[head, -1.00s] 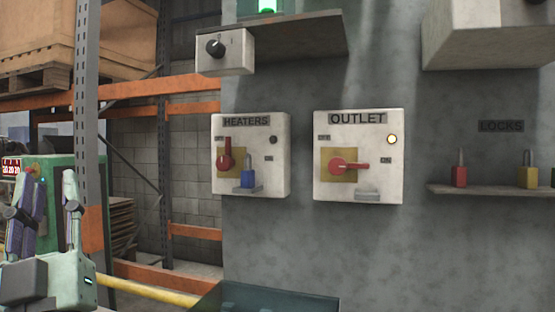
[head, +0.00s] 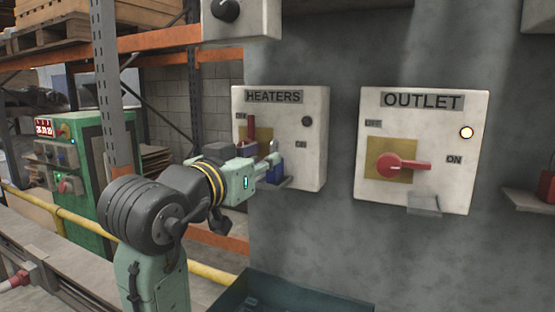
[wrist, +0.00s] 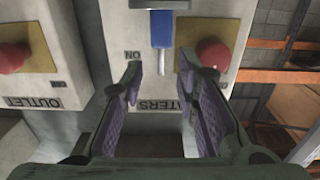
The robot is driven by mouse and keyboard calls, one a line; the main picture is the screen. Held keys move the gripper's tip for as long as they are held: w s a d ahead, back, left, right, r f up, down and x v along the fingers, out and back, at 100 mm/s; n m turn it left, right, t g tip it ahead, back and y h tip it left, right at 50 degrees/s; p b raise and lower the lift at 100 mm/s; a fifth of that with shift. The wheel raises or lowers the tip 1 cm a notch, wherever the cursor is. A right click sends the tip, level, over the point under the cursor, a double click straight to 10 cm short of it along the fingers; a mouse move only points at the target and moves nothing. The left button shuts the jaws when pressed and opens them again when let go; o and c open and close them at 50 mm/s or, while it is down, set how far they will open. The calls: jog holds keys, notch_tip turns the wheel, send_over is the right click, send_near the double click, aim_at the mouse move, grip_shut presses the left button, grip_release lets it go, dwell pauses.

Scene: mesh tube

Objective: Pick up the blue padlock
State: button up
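The blue padlock (head: 274,174) is upright on the small ledge of the HEATERS panel (head: 313,150), partly hidden by my gripper in the head view. In the wrist view, which is upside down, the blue padlock (wrist: 161,29) shows its body at the top and its metal shackle pointing down the picture. My gripper (head: 272,160) is at the front of the HEATERS panel, beside the padlock. In the wrist view my gripper (wrist: 160,68) is open and empty. The shackle appears in the gap between the fingertips, with space on both sides.
A red rotary handle (wrist: 212,53) sits close beside the padlock. The OUTLET panel (head: 452,100) with a red handle and small ledge is to the right. A shelf (head: 535,203) with a red padlock is at the far right. A dark green bin (head: 300,290) stands below.

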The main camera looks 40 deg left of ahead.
jog(key=shift+f+p+x, duration=0.15)
jog(key=shift+p+x, duration=0.55)
jog(key=shift+x, duration=0.85)
jog(key=shift+f+p+x, duration=0.1)
jog(key=shift+p+x, duration=0.6)
jog(key=shift+x, duration=0.9)
jog(key=shift+c, duration=0.3)
grip_shut()
